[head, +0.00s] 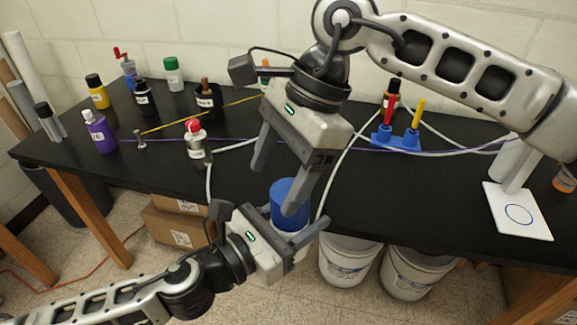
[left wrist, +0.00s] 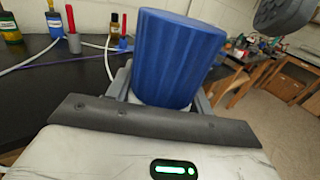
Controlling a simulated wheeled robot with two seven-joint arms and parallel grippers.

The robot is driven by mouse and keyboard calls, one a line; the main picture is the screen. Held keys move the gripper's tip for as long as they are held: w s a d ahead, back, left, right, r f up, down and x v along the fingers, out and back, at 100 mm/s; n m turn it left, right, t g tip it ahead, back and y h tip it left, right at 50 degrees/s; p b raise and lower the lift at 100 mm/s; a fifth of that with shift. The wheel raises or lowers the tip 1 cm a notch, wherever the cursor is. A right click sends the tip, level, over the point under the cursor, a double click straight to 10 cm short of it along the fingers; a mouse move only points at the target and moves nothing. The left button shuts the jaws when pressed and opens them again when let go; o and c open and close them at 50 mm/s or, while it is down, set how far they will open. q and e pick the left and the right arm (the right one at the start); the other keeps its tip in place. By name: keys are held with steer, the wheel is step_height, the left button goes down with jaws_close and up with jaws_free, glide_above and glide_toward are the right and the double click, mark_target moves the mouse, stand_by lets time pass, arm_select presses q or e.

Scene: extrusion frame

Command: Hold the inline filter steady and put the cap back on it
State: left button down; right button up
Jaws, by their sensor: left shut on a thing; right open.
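A blue ribbed cylinder (head: 289,203), which looks like the cap, stands upright at the table's front edge. It fills the middle of the left wrist view (left wrist: 176,58). A pale part, likely the inline filter's body (left wrist: 165,102), shows just under it, mostly hidden by my left gripper. My left gripper (head: 297,226) is shut on that body, its fingers to either side. Whether the cap is fully seated is hidden. My right gripper (head: 277,188) points down from above, its fingers spread wide. One finger passes in front of the blue cap; contact cannot be told.
A red-topped bottle (head: 197,150), a purple bottle (head: 100,133) and several other bottles stand on the black table at left and back. A blue holder (head: 396,137) with tools is at right. Pale hoses cross the table. White buckets (head: 347,260) stand below the front edge.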

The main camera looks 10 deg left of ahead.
mark_target(290, 232)
steer(key=shift+a+r+n+t+h, duration=0.2)
steer(key=shift+r+n+t+h, duration=0.15)
steer(key=shift+n, duration=0.75)
steer(key=shift+d+r+n+h, duration=0.2)
steer(key=shift+n+h, duration=0.25)
steer(key=shift+n, duration=0.55)
steer(key=n, duration=0.1)
steer(key=d+n+t+h, duration=0.1)
steer(key=n, duration=0.1)
steer(key=r+n+t+h, duration=0.1)
steer(key=shift+w+d+n, duration=0.2)
steer(key=shift+w+n, duration=0.15)
steer(key=shift+n, duration=0.05)
steer(key=shift+f, duration=0.1)
steer(key=shift+f, duration=3.95)
